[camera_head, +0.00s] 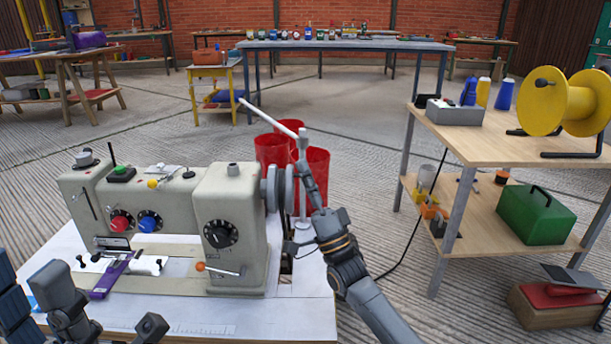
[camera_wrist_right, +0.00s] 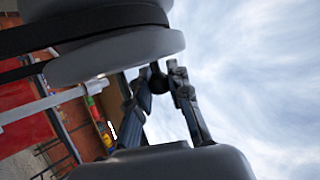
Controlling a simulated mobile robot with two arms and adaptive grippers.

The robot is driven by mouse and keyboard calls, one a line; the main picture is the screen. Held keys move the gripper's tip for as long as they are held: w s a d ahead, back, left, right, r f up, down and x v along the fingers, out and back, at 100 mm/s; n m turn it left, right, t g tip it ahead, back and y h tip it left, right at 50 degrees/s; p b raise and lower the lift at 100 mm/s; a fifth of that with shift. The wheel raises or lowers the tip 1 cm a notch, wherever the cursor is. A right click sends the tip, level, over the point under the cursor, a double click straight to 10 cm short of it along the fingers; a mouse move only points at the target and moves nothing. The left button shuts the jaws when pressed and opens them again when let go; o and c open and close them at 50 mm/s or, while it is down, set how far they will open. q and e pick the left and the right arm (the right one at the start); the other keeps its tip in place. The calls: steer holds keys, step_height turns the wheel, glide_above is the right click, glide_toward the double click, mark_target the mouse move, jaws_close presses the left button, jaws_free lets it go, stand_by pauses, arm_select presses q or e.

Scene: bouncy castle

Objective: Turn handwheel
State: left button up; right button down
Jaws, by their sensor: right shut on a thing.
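The large grey sewing machine (camera_head: 232,200) stands on a white table. Its grey handwheel (camera_head: 278,188) is on the machine's right side. My right gripper (camera_head: 304,170) reaches up from the lower right to the wheel's right side and is shut on it. The exact contact is partly hidden. Parts of my left arm and hand (camera_head: 65,300) show at the lower left; its finger opening is unclear.
A white post with a slanted arm (camera_head: 302,150) rises just behind my right gripper. Red bins (camera_head: 312,175) stand behind the machine. A wooden table (camera_head: 510,140) with a yellow reel (camera_head: 570,100) and a green toolbox (camera_head: 537,213) is at right. Open floor lies behind.

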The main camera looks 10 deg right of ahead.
steer(key=c, duration=1.2)
jaws_free()
steer(key=shift+f, duration=0.15)
steer(key=v, duration=1.2)
